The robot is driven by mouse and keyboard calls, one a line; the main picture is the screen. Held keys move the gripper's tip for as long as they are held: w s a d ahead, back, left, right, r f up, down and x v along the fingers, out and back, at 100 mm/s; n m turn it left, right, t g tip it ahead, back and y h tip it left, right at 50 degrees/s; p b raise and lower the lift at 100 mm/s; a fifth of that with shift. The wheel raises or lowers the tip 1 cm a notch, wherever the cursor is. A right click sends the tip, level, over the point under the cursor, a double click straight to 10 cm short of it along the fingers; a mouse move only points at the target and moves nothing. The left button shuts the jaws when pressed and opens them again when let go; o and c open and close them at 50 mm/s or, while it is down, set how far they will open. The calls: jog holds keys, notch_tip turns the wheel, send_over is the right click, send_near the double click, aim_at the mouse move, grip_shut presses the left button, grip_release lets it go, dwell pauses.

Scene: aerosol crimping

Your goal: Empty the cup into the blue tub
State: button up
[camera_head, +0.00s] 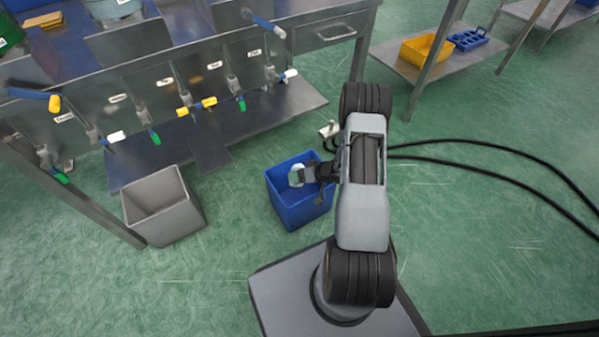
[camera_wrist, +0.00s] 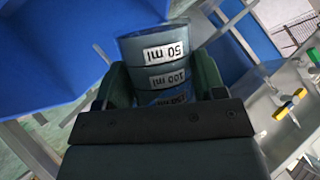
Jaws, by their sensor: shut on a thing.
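The cup (camera_wrist: 158,58) is a translucent measuring cup with white labels, one reading 50 ml and one 100 ml, upside down in the wrist view. My gripper (camera_wrist: 165,88) is shut on it, a finger on each side. In the head view my gripper (camera_head: 310,174) holds the cup (camera_head: 296,175) over the blue tub (camera_head: 297,209), which stands on the floor. The tub's blue wall (camera_wrist: 45,50) also fills the left of the wrist view. The cup looks tilted over. I cannot tell whether anything is left inside it.
A grey bin (camera_head: 163,210) stands on the floor left of the tub. A metal bench (camera_head: 215,110) with several coloured-handled valves runs behind them. Black cables (camera_head: 480,150) lie on the floor at right. A shelf with a yellow bin (camera_head: 427,50) is at back right.

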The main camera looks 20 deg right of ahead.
jog(key=shift+f+m+g+y, duration=0.1)
jog(key=shift+m+g+y, duration=0.65)
jog(key=shift+g, duration=0.25)
jog(key=shift+m+p, duration=0.25)
jog(key=shift+p, duration=0.25)
jog(key=shift+w+d+f+m+g+y+p, duration=0.1)
jog(key=shift+m+g+y+p, duration=0.2)
jog(key=shift+p, duration=0.25)
jog(key=shift+w+d+f+m+g+y+b, duration=0.15)
jog(key=shift+w+f+m+g+y+b, duration=0.15)
jog(key=shift+f+m+g+y, duration=0.3)
jog(key=shift+w+d+f+m+g+y+b, duration=0.2)
jog(key=shift+f+m+g+y+b, duration=0.3)
jog(key=shift+m+b, duration=0.3)
jog(key=shift+w+d+y+b, duration=0.1)
jog(key=shift+d+y+b, duration=0.05)
jog(key=shift+y+b, duration=0.4)
jog(key=shift+w+d+r+m+g+y+b, duration=0.1)
jog(key=shift+w+r+m+g+y+b, duration=0.15)
jog(key=shift+m+b, duration=0.25)
jog(key=shift+w+d+r+m+g+y+b, duration=0.1)
jog(key=shift+r+m+g+y+b, duration=0.1)
jog(key=shift+m+g+b, duration=0.25)
jog(key=shift+r, duration=0.1)
